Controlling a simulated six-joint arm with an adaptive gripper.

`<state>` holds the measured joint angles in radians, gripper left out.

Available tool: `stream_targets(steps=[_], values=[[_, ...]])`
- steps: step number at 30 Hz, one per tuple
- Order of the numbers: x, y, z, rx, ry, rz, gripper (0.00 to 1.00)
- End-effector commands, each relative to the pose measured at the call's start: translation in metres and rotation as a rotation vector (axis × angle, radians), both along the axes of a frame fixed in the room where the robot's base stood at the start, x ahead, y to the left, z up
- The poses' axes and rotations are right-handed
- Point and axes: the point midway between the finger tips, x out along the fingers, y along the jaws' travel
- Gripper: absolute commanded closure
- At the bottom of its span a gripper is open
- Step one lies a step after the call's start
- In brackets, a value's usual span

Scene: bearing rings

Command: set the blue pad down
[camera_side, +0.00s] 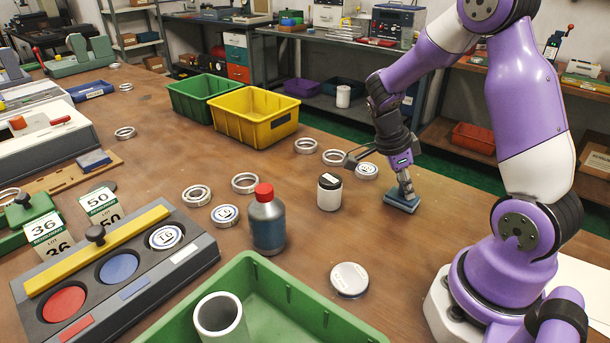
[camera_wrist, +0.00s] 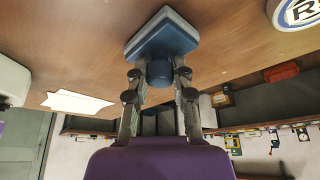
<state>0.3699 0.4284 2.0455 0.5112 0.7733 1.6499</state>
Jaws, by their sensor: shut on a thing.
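The blue pad (camera_side: 401,204) is a small square block with a knob on top, at or just above the brown table right of the middle. I cannot tell whether it touches the wood. My gripper (camera_side: 405,184) points down and is shut on the pad's knob. In the wrist view the blue pad (camera_wrist: 160,36) shows beyond the fingers, and my gripper (camera_wrist: 159,75) has a finger on each side of its round knob.
A white jar (camera_side: 329,192) and a ring with a printed face (camera_side: 366,171) stand left of the pad. A grey puck (camera_side: 349,279), a red-capped bottle (camera_side: 267,220) and a green bin (camera_side: 262,264) are nearer the camera. Bare table surrounds the pad.

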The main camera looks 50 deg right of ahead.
Motion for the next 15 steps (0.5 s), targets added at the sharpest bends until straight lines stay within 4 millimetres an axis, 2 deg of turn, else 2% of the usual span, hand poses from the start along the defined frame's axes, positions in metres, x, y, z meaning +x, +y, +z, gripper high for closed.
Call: stream_targets(steps=[5,6,7,15], values=[[-0.0002,0.0001,-0.0029,0.0,0.002,0.001,1.0],[0.0,0.0001,-0.0024,0.001,0.001,0.001,0.53],[0.0,0.0001,-0.0024,0.001,0.001,0.001,0.44],[0.0001,0.0001,-0.0021,-0.001,0.001,0.0,0.44]])
